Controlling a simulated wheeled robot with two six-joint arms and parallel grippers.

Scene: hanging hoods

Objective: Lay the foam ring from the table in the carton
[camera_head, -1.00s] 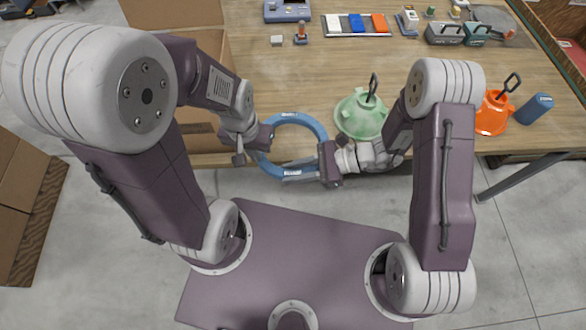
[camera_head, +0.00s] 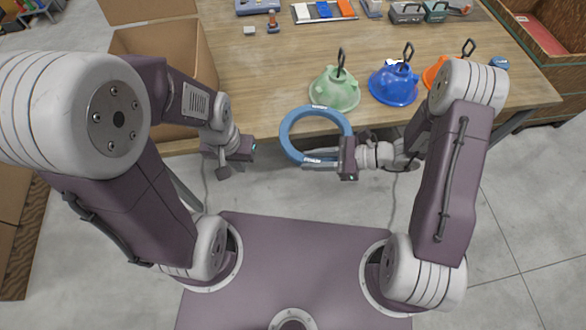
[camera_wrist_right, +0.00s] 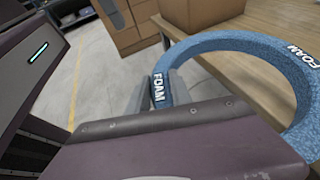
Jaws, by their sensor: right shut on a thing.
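The blue foam ring (camera_head: 287,127) is held up in front of the table's near edge. It also shows in the right wrist view (camera_wrist_right: 235,45), with FOAM lettering on it. My right gripper (camera_head: 318,164) is shut on the ring's near side; its fingers straddle the band in the right wrist view (camera_wrist_right: 163,88). My left gripper (camera_head: 240,158) is left of the ring, apart from it and empty; its finger gap is not clear. The open brown carton (camera_head: 206,60) stands at the left with flaps up; my left arm hides part of it, and its inside is partly visible.
The wooden table (camera_head: 265,75) carries a green hood (camera_head: 335,92), a blue hood (camera_head: 393,84) and an orange hood (camera_head: 436,72) on the right. Small items line its back. The tabletop between carton and green hood is mostly clear. A wooden crate (camera_head: 540,50) stands far right.

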